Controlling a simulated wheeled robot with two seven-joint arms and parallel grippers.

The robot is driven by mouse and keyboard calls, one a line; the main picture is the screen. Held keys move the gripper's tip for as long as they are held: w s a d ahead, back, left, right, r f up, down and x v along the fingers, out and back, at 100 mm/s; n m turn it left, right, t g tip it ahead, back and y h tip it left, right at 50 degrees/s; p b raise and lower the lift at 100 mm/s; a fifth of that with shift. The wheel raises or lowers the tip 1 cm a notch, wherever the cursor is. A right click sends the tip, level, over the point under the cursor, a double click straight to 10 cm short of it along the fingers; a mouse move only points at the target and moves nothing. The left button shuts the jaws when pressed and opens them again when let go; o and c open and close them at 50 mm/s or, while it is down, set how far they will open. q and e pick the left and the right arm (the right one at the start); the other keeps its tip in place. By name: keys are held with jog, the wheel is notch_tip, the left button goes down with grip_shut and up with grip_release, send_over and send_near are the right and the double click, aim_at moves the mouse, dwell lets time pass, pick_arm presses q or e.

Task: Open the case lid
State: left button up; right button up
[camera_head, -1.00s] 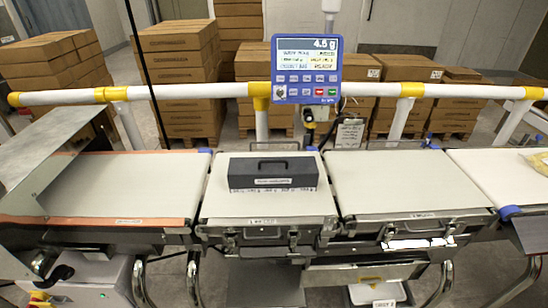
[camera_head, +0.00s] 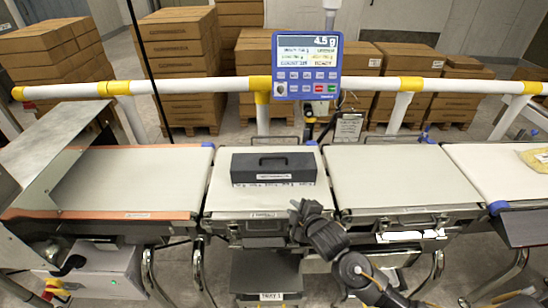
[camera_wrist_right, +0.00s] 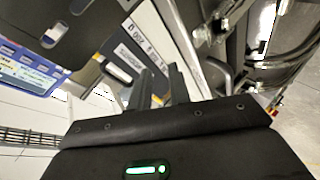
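The case (camera_head: 273,164) is a dark grey box with a handle on top, a white label and a printed strip along its front. It sits on the left of the two middle belt sections, and its lid is down. My right gripper (camera_head: 299,212) is in front of the case near the belt's front edge, apart from it. In the right wrist view, the two fingers of my right gripper (camera_wrist_right: 161,88) stand apart with nothing visible between them. My left gripper is not in view.
A blue weighing display (camera_head: 307,66) reading 4.5 g is mounted on a white rail (camera_head: 200,86) behind the belts. The right middle belt (camera_head: 400,178) is empty. A metal guard (camera_head: 62,150) stands over the left belt. Stacked cartons (camera_head: 178,70) are behind.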

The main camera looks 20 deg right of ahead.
aim_at(274, 158)
jog(key=w+r+n+t, duration=0.3)
jog(key=w+r+n, duration=0.2)
jog(key=w+r, duration=0.25)
jog(key=shift+y, duration=0.4)
jog(key=p+x, duration=0.1)
jog(key=x, duration=0.4)
jog(key=p+x, duration=0.1)
jog(key=x, duration=0.4)
jog(key=shift+w+d+r, duration=0.15)
jog(key=shift+w+r, duration=0.05)
jog(key=shift+w, duration=0.1)
grip_shut()
